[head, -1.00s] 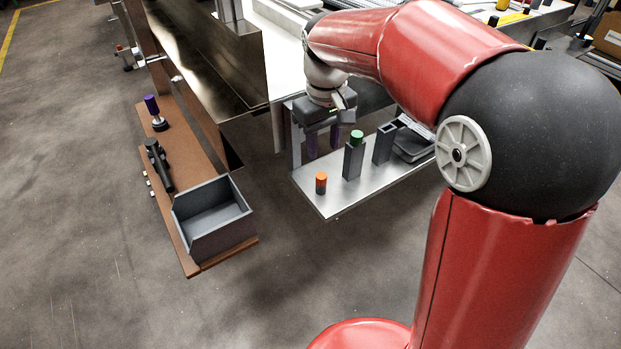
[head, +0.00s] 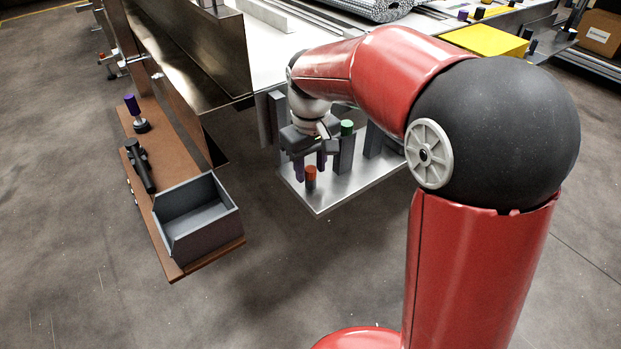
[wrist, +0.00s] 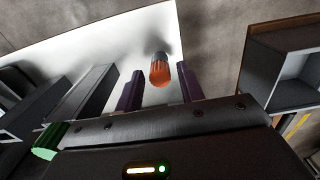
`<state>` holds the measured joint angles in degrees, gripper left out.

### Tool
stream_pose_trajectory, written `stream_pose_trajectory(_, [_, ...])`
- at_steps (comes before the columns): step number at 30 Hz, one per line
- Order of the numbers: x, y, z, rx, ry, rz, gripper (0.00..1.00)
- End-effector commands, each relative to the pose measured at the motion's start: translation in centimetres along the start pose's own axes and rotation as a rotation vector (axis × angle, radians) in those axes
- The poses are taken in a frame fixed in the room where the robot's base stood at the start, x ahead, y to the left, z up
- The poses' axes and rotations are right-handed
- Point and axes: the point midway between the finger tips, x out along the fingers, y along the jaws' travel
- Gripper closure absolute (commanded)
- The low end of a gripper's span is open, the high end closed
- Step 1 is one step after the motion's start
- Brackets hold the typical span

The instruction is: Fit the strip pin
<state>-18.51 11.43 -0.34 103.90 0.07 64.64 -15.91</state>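A short pin with an orange cap and dark base (head: 311,178) stands upright near the front corner of the metal shelf (head: 330,197). In the wrist view the orange-capped pin (wrist: 160,74) shows just beyond my fingertips, between them in the picture. I cannot tell whether it is the strip pin. My gripper (head: 310,165) points down with its two purple fingers apart and nothing held. In the wrist view my gripper (wrist: 160,88) is also open, a finger on each side of the orange cap. No contact is visible.
A green-capped grey post (head: 347,128) stands close behind my gripper, with another grey post (head: 374,138) beyond. At left, a brown board (head: 177,157) carries a grey bin (head: 197,218), a black tool (head: 140,165) and a purple-topped pin (head: 131,106). Floor lies between board and shelf.

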Motion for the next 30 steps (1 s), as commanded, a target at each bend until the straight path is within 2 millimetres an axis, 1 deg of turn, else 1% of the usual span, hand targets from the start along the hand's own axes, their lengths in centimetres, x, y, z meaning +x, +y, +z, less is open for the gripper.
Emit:
stream_pose_trajectory(5, [0.0, 0.0, 0.0, 0.0, 0.0, 0.0, 0.62])
stream_pose_trajectory(6, [0.0, 0.0, 0.0, 0.0, 0.0, 0.0, 0.63])
stream_pose_trajectory(12, [0.0, 0.0, 0.0, 0.0, -0.001, 0.0, 0.89])
stream_pose_trajectory(15, [0.0, 0.0, 0.0, 0.0, 0.0, 0.0, 1.0])
stream_pose_trajectory(20, [-0.6, 0.0, 0.0, 0.0, 0.0, 0.0, 1.0])
stream_pose_trajectory(30, [-4.7, 0.1, 0.0, 0.001, 0.0, 0.0, 1.0])
